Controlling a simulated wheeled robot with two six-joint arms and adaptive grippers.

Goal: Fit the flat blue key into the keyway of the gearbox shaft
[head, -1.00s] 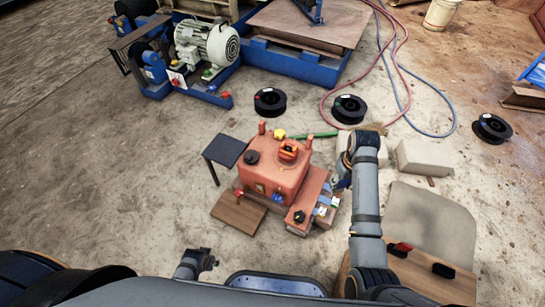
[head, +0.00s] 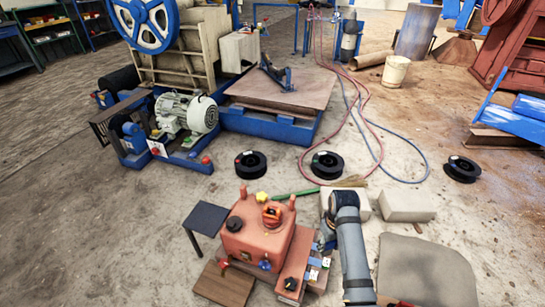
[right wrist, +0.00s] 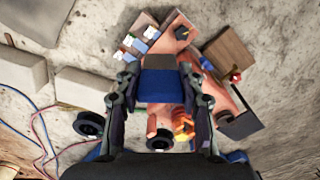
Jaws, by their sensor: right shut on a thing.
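My right gripper (right wrist: 158,82) is shut on a flat-faced blue piece (right wrist: 158,92) with a grey-brown end, which looks like the blue key. In the head view the right gripper (head: 327,237) is small and partly hidden by its own arm, just right of the red gearbox (head: 252,247). The gearbox stands on a reddish base on the floor. In the right wrist view the held piece covers much of the gearbox behind it. I cannot make out the shaft's keyway or whether the key touches the shaft. My left gripper is not in view.
Small white and blue parts (head: 315,269) lie right of the gearbox. A dark side table (head: 205,217) and a brown board (head: 224,284) stand left of it. Pale blocks (head: 407,206) and black spools (head: 327,165) lie behind. Hoses (head: 390,165) cross the floor. Open floor lies left.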

